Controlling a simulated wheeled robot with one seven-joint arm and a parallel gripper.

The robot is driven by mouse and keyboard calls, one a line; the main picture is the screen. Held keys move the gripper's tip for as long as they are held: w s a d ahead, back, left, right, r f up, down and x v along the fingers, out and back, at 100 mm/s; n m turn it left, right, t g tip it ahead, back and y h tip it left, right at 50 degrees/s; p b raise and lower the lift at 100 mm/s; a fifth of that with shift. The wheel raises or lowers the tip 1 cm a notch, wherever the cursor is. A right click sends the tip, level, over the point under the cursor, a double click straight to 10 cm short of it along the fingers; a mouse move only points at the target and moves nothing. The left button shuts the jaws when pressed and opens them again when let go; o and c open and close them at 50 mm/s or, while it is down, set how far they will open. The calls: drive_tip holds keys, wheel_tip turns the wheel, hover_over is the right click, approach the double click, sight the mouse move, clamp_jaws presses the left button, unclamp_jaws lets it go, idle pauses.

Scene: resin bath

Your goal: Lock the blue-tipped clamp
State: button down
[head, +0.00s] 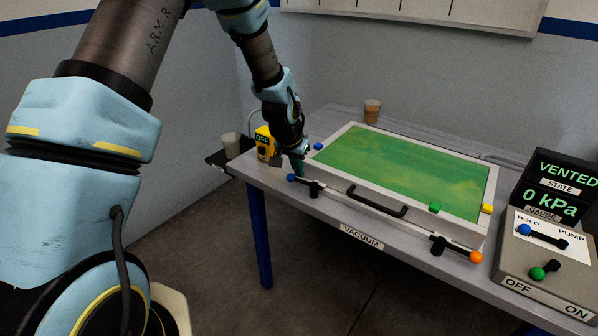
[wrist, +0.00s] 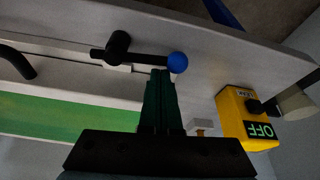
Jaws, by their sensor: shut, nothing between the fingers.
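The blue-tipped clamp at the front left of the bath has a blue ball (head: 291,178) on a dark lever that lies along the front frame edge. In the wrist view its ball (wrist: 177,62), bar (wrist: 146,60) and black pivot post (wrist: 119,42) show clearly. My gripper (head: 299,172) is over the front left corner. Its dark green fingers (wrist: 160,76) are shut and empty, with the tips at the ball end of the lever. I cannot tell if they touch it.
The bath (head: 352,178) has a green surface and a black front handle (head: 376,203). An orange-tipped clamp (head: 475,257) is at its front right. A yellow box reading OFF (head: 265,143) and a cup (head: 231,145) stand left. A control box (head: 545,258) stands right; its display reads VENTED, 0 kPa.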

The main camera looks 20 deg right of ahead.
sight(294, 179)
drive_tip(key=shift+s+a+f+n+t+y+b, duration=0.15)
drive_tip(key=shift+s+a+n+t+y+b, duration=0.2)
drive_tip(key=shift+n+b, duration=0.6)
drive_tip(key=shift+s+a+n, duration=0.35)
drive_tip(key=shift+a+n, duration=0.05)
drive_tip(key=shift+n, duration=0.65)
drive_tip(key=n, duration=0.1)
drive_tip(key=s+n+y+p, duration=0.1)
drive_tip(key=a+n, duration=0.1)
drive_tip(key=shift+s+a+r+n+t+y+p, duration=0.1)
drive_tip(key=shift+s+r+n+t+y+p, duration=0.15)
drive_tip(key=shift+r+n+t+p, duration=0.1)
drive_tip(key=n+p, duration=0.1)
drive_tip(key=s+n+y+p, duration=0.1)
drive_tip(key=shift+s+a+n, duration=0.1)
drive_tip(key=shift+a+n, duration=0.15)
drive_tip(key=shift+n, duration=0.1)
drive_tip(key=s+n+p, duration=0.1)
drive_tip(key=n+p, duration=0.1)
drive_tip(key=s+n+y+p, duration=0.1)
drive_tip(key=s+n+p, duration=0.1)
drive_tip(key=n, duration=0.1)
drive_tip(key=shift+f+y, duration=0.15)
drive_tip(key=shift+y, duration=0.15)
drive_tip(key=shift+s+d, duration=0.1)
